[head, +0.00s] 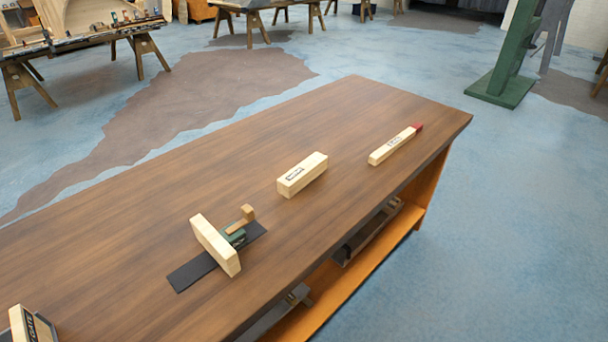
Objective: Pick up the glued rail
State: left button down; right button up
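A slim pale wooden bar (390,148) with a red end (417,127) and a dark label lies near the far right of the brown workbench (330,115). A thicker pale block (302,176) with a label lies left of it, nearer the middle. A pale wooden piece (214,246) stands tilted on a black strip (193,273), against a green fixture (234,236) with a small wooden handle (242,219). No label reads clearly enough to tell which piece is the glued rail. Neither of my grippers is in view.
Another pale piece with a dark labelled face (34,325) is cut off at the bottom left. The bench has an orange lower shelf (385,252) with dark items. A green stand (503,85) is on the floor beyond. The bench top between the pieces is clear.

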aim_at(303, 174)
jog(key=z, duration=1.95)
jog(key=i, duration=1.5)
jog(key=u, duration=2.5)
